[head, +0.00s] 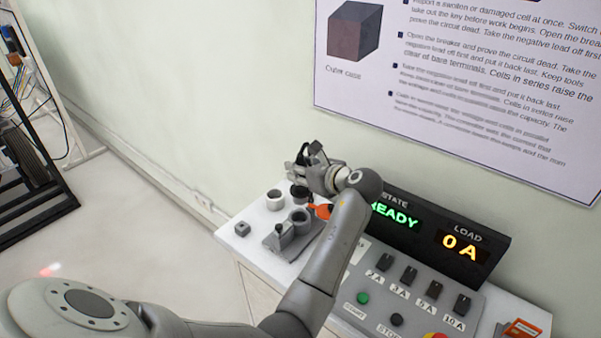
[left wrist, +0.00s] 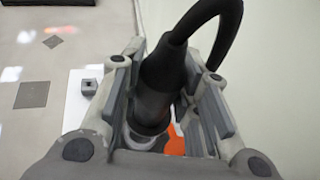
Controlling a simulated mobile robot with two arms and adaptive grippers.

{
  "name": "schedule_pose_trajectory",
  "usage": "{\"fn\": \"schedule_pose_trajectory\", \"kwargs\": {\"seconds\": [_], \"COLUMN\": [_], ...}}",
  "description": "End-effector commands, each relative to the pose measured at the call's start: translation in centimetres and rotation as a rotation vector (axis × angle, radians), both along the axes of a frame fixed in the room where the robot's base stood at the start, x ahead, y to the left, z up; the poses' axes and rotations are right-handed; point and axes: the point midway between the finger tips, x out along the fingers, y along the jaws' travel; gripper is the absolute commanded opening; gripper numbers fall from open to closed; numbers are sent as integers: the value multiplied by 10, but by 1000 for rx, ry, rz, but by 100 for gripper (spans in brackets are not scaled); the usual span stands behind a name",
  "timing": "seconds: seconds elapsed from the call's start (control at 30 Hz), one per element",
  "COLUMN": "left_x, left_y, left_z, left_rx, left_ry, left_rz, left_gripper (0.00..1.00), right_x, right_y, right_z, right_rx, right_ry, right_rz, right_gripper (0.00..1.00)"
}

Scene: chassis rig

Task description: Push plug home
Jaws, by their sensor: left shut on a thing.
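My left gripper (head: 303,172) is at the back left of the white bench top. It is shut on a black plug (left wrist: 158,88) with a thick cable that loops up and over to the right. In the left wrist view the plug's lower end is at a pale grey ring (left wrist: 140,141). I cannot tell how deep it sits in that ring. In the head view the plug is mostly hidden by my gripper. Grey round sockets stand below it: a pale one (head: 275,199) and one on a grey block (head: 299,219). My right gripper is not in view.
An orange part (head: 323,211) lies beside my wrist, and a small grey block (head: 242,229) sits at the bench's left edge. A display (head: 436,235) reads READY and 0 A, above a panel with several switches and buttons. A wall stands close behind.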

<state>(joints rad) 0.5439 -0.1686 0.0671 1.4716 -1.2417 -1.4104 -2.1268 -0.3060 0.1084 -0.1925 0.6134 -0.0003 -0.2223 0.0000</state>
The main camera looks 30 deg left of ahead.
Motion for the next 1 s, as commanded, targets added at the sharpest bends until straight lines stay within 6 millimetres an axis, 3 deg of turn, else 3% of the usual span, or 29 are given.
{"fn": "schedule_pose_trajectory", "kwargs": {"seconds": [0.3,0.6,1.0], "left_x": [1,1,1], "left_y": [1,1,0], "left_z": [1,5,-40], "left_rx": [1,2,2], "left_ry": [-2,2,2], "left_rz": [-1,-3,-3], "left_gripper": [0,0,0], "right_x": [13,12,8], "right_y": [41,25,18], "right_z": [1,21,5], "right_rx": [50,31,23], "right_ry": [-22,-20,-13], "right_rz": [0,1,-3], "right_gripper": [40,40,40]}}
